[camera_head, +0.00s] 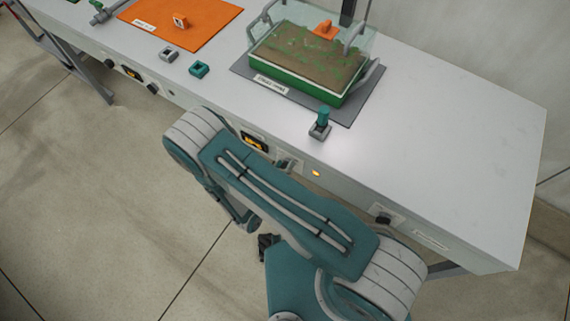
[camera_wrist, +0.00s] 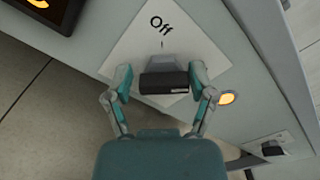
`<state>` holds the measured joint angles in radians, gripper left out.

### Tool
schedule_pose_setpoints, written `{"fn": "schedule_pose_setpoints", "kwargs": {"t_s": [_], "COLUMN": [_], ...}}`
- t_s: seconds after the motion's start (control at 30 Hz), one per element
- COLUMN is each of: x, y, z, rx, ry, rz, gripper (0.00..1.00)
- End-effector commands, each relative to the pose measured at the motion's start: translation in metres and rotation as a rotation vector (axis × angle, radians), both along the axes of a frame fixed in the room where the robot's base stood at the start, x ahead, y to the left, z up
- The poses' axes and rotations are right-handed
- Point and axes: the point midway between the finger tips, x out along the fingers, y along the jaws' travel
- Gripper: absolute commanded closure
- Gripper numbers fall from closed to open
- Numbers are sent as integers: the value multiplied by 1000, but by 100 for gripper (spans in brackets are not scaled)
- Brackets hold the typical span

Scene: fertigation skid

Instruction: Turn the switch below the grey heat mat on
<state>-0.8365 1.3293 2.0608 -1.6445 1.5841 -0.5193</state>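The grey heat mat (camera_head: 245,70) lies on the bench top under a green-edged, soil-filled tray. The switch on the bench front below it shows in the wrist view as a dark knob (camera_wrist: 163,81) on a white, tilted-looking plate (camera_wrist: 191,50). The word "Off" stands by a tick mark at the knob's far end, and the knob lines up with it. My gripper (camera_wrist: 160,79) is open, with one teal finger on each side of the knob. Whether the fingers touch it is unclear. In the head view my arm hides most of the switch and gripper.
An amber light (camera_wrist: 227,98) glows right of the switch, with another dark knob (camera_wrist: 272,148) beyond. A lit display (camera_head: 255,143) is left of it. On the bench top stand a teal-topped piece (camera_head: 322,120) and an orange mat (camera_head: 211,22). The right bench top is clear.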

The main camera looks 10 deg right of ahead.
Motion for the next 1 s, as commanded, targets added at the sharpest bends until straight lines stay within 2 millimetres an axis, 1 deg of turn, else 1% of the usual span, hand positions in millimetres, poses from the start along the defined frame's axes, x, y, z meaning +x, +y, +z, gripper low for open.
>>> {"fn": "schedule_pose_setpoints", "kwargs": {"t_s": [0.4, 0.53, 0.67, 1.0], "x": [-1, -5, -19, -64], "y": [-2, 3, 14, 51], "z": [1, 2, 1, 0], "rx": [-3, -4, -5, -3], "ry": [-2, -2, -1, -1], "rz": [-2, 1, 3, 4], "gripper": [6, 6, 6, 6]}}
